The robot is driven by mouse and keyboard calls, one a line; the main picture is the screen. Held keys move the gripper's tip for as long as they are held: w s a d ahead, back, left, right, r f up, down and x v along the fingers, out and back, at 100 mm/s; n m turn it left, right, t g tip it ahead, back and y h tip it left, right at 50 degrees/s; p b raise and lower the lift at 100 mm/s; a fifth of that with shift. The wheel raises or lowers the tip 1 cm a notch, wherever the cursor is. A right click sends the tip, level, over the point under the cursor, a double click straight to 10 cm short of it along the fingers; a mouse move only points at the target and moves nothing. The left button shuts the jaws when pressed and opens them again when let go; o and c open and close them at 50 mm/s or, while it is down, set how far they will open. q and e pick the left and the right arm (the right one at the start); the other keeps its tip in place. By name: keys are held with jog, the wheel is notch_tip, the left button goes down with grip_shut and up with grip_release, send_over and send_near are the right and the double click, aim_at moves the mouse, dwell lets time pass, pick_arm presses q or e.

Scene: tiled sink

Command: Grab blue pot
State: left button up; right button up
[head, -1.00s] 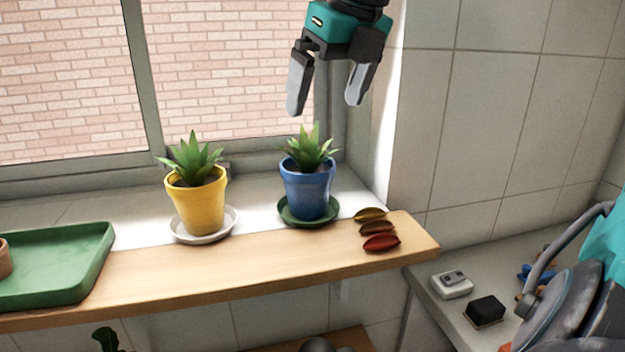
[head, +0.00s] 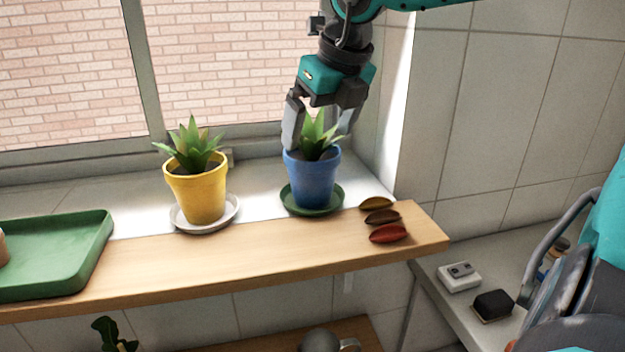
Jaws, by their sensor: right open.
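The blue pot (head: 312,181) stands upright on a dark green saucer (head: 327,208) at the sill end of the wooden shelf. A spiky green plant (head: 316,137) grows in it. My right gripper (head: 317,140) points down right over the pot, open, with its fingers on either side of the plant near the rim. The left finger is close to the pot's rim; I cannot tell whether it touches. The right finger is partly hidden by leaves. My left gripper is not in view.
A yellow pot (head: 198,193) with a similar plant stands on a white saucer (head: 230,212) to the left. Several dried pods (head: 388,233) lie right of the blue pot. A green tray (head: 60,255) is at far left. The wooden shelf (head: 250,257) is clear in front.

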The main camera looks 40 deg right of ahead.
aim_at(311, 158)
jog(key=x, duration=0.3)
jog(key=shift+w+d+f, duration=0.1)
jog(key=shift+f, duration=0.25)
jog(key=shift+r, duration=0.1)
jog(key=c, duration=1.5)
